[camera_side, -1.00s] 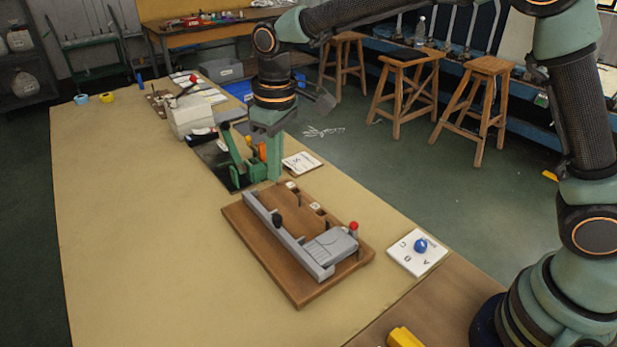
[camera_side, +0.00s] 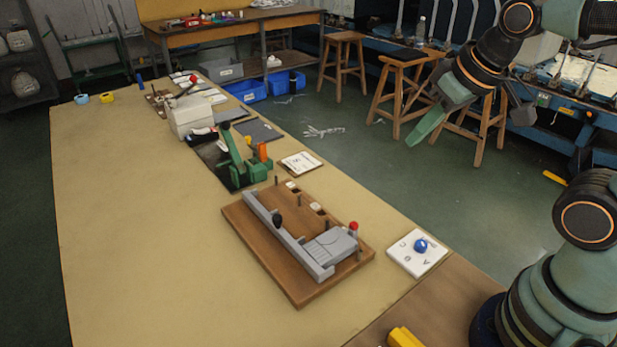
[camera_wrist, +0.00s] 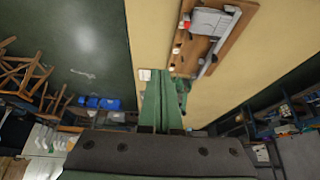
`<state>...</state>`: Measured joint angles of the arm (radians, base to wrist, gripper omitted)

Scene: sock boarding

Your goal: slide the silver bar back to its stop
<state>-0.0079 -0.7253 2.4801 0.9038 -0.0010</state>
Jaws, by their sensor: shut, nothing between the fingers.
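The long silver-grey bar (camera_side: 288,238) lies along the left side of a brown wooden board (camera_side: 245,222), with a black knob (camera_side: 277,219) standing on it. A flat grey block (camera_side: 330,243) sits against its near end. Which part is the stop, I cannot tell. The bar also shows in the wrist view (camera_wrist: 212,58), beyond my fingertips. My gripper (camera_side: 410,143) is shut and empty, raised to the right of the bench and well apart from the bar. Its fingers (camera_wrist: 161,80) point toward the bench in the wrist view.
A red-topped post (camera_side: 353,227) and short pegs rise from the board. A green clamp-like device (camera_side: 250,170) stands behind it; a white card with a blue knob (camera_side: 420,246) lies to the right. Stools (camera_side: 405,95) stand beyond the bench. The bench's left is clear.

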